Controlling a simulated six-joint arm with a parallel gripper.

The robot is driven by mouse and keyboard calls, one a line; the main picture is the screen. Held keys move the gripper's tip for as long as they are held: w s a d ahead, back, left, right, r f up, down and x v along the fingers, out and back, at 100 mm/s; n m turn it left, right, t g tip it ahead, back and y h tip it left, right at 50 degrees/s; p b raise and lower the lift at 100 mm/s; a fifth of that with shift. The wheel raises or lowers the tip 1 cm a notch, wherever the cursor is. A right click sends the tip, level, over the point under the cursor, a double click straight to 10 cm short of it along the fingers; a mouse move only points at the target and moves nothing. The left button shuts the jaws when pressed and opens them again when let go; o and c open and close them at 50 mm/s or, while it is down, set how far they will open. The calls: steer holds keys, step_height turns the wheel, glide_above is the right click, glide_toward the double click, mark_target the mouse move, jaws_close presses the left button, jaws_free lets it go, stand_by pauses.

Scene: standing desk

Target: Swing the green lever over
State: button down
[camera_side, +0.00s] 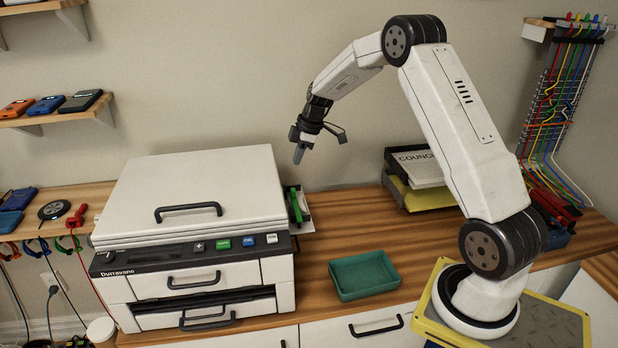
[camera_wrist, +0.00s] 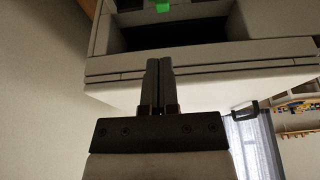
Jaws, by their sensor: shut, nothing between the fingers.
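The green lever (camera_side: 295,206) stands on the right side of the white Durravane machine (camera_side: 200,190), beside the lid, in the side view. A small green piece, likely the lever (camera_wrist: 163,8), shows at the top edge of the wrist view, and most of it is cut off. My gripper (camera_side: 299,156) is shut and empty, pointing down in the air above the lever, apart from it. In the wrist view my gripper's fingers (camera_wrist: 159,63) are together in front of the machine's pale edge and a dark recess.
A teal tray (camera_side: 364,276) sits on the wooden desk right of the machine. Stacked papers and a folder (camera_side: 420,173) lie behind it. A cable rack (camera_side: 555,100) hangs at the far right. Shelves (camera_side: 45,120) are on the left wall. The air around my gripper is clear.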

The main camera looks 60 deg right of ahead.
steer(key=shift+f, duration=0.15)
steer(key=shift+x, duration=4.95)
steer(key=shift+d, duration=0.1)
steer(key=s+m, duration=0.1)
steer(key=d+m, duration=0.1)
steer(key=s+d+m+h, duration=0.1)
steer(key=m, duration=0.1)
steer(key=shift+s+d+t, duration=0.1)
steer(key=shift+s+t, duration=0.2)
steer(key=shift+t, duration=0.1)
steer(key=s+m+h, duration=0.2)
steer(key=s+m, duration=0.6)
steer(key=s, duration=0.2)
steer(key=shift+s+d+h, duration=0.25)
steer(key=shift+d+h, duration=0.05)
steer(key=shift+d, duration=0.2)
steer(key=shift+s+d, duration=0.45)
steer(key=shift+d, duration=0.1)
